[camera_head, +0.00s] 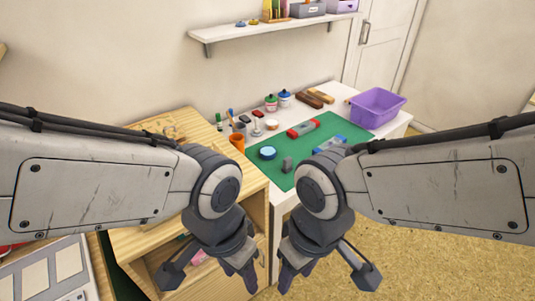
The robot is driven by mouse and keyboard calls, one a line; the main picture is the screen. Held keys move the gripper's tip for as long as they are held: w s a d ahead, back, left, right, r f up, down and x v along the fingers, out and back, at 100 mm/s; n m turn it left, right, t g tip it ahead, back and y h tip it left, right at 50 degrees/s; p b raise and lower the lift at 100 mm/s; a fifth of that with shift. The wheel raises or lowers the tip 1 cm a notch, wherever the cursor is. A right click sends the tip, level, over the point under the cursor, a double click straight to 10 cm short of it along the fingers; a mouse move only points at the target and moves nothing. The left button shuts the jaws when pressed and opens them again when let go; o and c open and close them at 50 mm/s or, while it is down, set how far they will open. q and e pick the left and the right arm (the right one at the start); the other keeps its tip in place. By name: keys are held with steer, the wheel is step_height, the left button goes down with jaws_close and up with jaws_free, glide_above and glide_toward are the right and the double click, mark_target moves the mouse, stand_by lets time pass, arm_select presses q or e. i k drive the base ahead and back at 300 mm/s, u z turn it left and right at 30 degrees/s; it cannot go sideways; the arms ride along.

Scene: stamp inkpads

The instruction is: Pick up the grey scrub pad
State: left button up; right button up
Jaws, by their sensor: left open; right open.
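A small dark grey block (287,164) stands near the front edge of the green mat (262,150) on the white table. It looks like the grey scrub pad, but it is too small to be sure. My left gripper (241,279) hangs low at the bottom centre, in front of the wooden cabinet. My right gripper (293,276) hangs beside it, just to the right. Both are open and empty, nearer to me than the mat and well apart from the grey block.
On the mat are a round blue-topped tin (267,153), a red case (303,129) and a blue case (331,144). An orange cup (237,142), jars and brushes stand behind at the left. A purple bin (376,106) is at the right. A wall shelf (255,30) hangs above.

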mark_target(286, 162)
steer(key=z, duration=0.4)
steer(key=k, duration=0.5)
steer(key=z, duration=0.95)
steer(key=i, duration=1.4)
steer(key=u, duration=1.15)
steer(key=i, duration=0.9)
steer(key=u, duration=0.85)
